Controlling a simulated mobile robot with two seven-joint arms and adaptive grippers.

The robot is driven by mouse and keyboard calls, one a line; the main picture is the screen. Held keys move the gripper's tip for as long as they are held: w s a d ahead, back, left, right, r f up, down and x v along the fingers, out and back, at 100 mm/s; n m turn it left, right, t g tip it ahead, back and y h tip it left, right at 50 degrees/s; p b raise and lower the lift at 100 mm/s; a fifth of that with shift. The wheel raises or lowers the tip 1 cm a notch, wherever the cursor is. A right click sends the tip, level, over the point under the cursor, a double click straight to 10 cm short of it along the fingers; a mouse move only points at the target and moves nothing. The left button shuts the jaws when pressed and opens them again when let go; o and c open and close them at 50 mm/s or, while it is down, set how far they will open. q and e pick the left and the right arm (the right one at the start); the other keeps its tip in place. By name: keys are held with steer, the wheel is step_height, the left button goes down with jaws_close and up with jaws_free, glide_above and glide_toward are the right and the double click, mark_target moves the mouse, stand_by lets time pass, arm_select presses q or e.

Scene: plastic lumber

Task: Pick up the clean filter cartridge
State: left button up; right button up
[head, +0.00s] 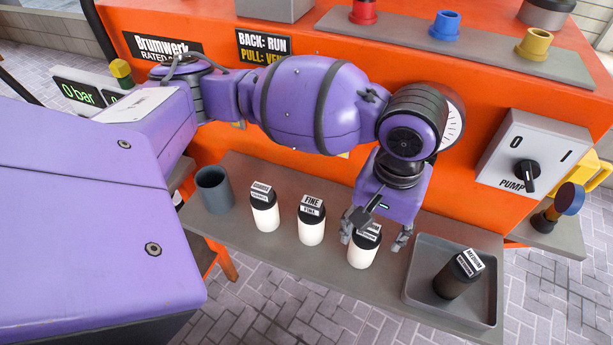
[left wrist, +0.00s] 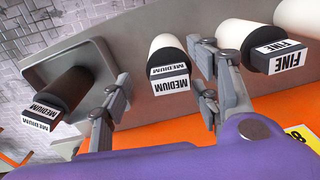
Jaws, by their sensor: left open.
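A white filter cartridge with a black cap and a MEDIUM label (head: 361,256) stands on the grey shelf. It also shows in the left wrist view (left wrist: 169,60), between my finger tips. My left gripper (head: 377,236) is open, with a finger on either side of this cartridge's cap; whether they touch it I cannot tell. A white cartridge labelled FINE (head: 311,230) and another white one (head: 265,215), its label too small to read surely, stand to the left. A dark cartridge labelled MEDIUM (head: 450,284) stands in the grey tray (head: 418,298). My right gripper is out of view.
An empty-looking grey cup (head: 213,190) stands at the shelf's left end. The orange machine (head: 470,110) rises behind the shelf (head: 335,280). A PUMP switch box (head: 530,155) and a blue-ended knob (head: 568,200) are at the right. The FINE cartridge is close beside my gripper.

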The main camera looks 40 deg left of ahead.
mark_target(367, 245)
arm_select(q)
steer(key=shift+s+a+f, duration=0.1)
steer(key=shift+s+f, duration=0.2)
steer(key=shift+f, duration=0.6)
steer(key=f, duration=0.2)
steer(key=f+b, duration=0.1)
steer(key=shift+w+a+f, duration=0.1)
steer(key=shift+a+f, duration=0.1)
steer(key=shift+f, duration=0.55)
steer(key=shift+r, duration=0.1)
steer(key=c, duration=1.2)
steer(key=shift+w, duration=0.1)
jaws_close()
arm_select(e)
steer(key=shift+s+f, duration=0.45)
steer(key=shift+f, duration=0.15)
